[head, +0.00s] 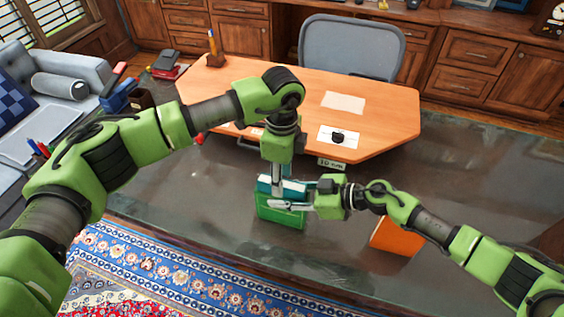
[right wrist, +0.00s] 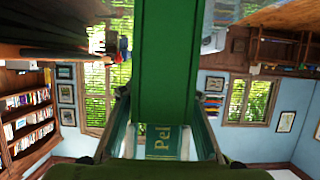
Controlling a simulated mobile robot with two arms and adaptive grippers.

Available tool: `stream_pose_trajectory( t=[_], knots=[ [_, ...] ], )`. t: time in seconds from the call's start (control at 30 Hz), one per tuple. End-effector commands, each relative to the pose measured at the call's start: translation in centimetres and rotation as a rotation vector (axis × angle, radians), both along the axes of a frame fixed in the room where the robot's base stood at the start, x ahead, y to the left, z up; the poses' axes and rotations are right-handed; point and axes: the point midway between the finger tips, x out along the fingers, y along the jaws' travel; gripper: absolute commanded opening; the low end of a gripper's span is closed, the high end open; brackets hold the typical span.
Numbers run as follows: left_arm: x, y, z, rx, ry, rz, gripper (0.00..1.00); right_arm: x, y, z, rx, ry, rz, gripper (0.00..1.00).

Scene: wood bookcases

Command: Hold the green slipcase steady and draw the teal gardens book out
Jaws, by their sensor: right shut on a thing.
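The green slipcase (head: 280,218) stands on the dark stone top, with the teal book (head: 293,186) showing at its upper opening. My left gripper (head: 277,188) points straight down at the teal book from above; its fingertips overlap the book, and their gap cannot be made out. My right gripper (head: 283,205) comes in from the right and is shut on the green slipcase.
An orange block (head: 395,237) stands right of the slipcase. A wooden desk section (head: 385,110) with papers and a small black item lies behind, with a "10 cm" label (head: 331,162) at its front edge. Dark top (head: 180,195) left of the slipcase is clear.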

Motion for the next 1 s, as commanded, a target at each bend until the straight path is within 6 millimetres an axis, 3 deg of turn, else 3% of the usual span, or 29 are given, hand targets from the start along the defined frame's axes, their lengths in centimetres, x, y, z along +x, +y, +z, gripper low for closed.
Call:
stream_pose_trajectory(
  t=[0.23,0.57,0.6,0.73,1.0],
  knots=[
    [0.0,0.0,-2.7,0.000,0.000,0.001,0.39,0.0,0.0,0.1,0.001,0.000,0.000,0.06],
    [0.0,0.0,-3.1,-0.001,0.000,-0.001,0.39,0.0,0.0,0.1,0.001,0.000,0.000,0.06],
    [0.0,0.0,-3.1,0.000,0.000,-0.001,0.36,0.0,0.0,0.1,0.001,0.000,0.000,0.06],
    [0.0,0.0,-3.1,0.000,0.000,-0.001,0.03,0.0,0.0,0.1,0.001,0.000,0.000,0.06],
    [0.0,0.0,-2.9,0.000,-0.001,-0.001,0.00,0.0,0.0,0.1,0.001,0.000,0.000,0.06]
  ],
)
